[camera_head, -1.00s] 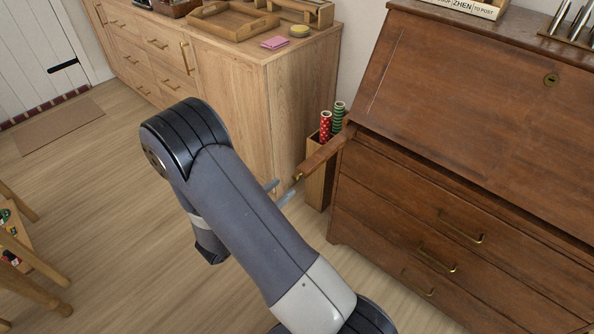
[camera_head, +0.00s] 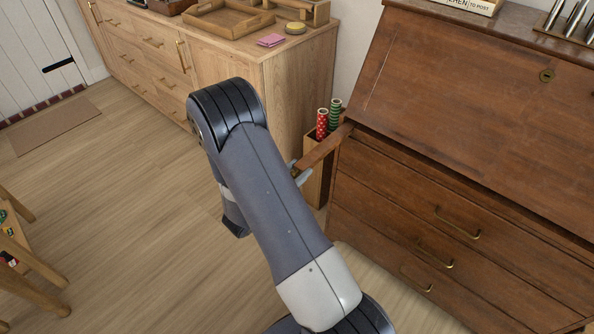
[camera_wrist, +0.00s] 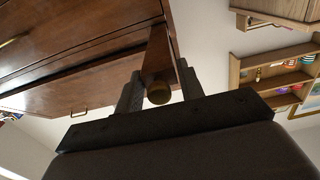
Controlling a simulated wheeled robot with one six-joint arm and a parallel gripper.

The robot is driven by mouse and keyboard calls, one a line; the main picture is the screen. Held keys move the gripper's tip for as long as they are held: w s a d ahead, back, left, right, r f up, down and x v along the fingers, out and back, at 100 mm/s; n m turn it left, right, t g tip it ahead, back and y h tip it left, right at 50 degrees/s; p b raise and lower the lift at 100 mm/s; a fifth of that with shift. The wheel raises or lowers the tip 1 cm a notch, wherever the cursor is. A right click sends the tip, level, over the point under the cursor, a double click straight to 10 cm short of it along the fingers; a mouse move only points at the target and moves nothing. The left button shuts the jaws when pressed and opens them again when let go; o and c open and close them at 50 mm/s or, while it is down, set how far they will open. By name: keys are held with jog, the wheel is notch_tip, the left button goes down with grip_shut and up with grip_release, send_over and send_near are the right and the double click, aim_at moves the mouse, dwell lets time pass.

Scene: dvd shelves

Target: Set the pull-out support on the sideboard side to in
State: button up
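The pull-out support (camera_head: 322,148) is a brown wooden bar that sticks out of the desk's (camera_head: 440,130) left side, the side facing the sideboard (camera_head: 240,70). In the wrist view the support (camera_wrist: 158,50) runs away from me into the desk, with a round brass knob (camera_wrist: 158,93) on its near end. My gripper (camera_wrist: 159,72) is at this end, with one dark finger on each side of the bar and the knob between them. The fingers look open; whether they touch the bar I cannot tell. My arm partly hides the gripper (camera_head: 298,173) in the head view.
A wooden bin (camera_head: 314,180) with red and green rolls (camera_head: 322,124) stands close behind the support, between sideboard and desk. The desk's slanted lid is closed above. A wooden chair or table (camera_head: 30,260) is at far left. The floor (camera_head: 130,210) between is clear.

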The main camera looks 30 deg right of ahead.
aim_at(317, 152)
grip_shut()
jog(key=shift+d, duration=0.1)
jog(key=b+x, duration=0.4)
jog(key=x, duration=1.5)
jog(key=shift+d+f, duration=0.1)
jog(key=shift+d, duration=0.1)
jog(key=shift+o, duration=0.7)
grip_release()
jog(key=v, duration=1.1)
jog(key=shift+w, duration=0.1)
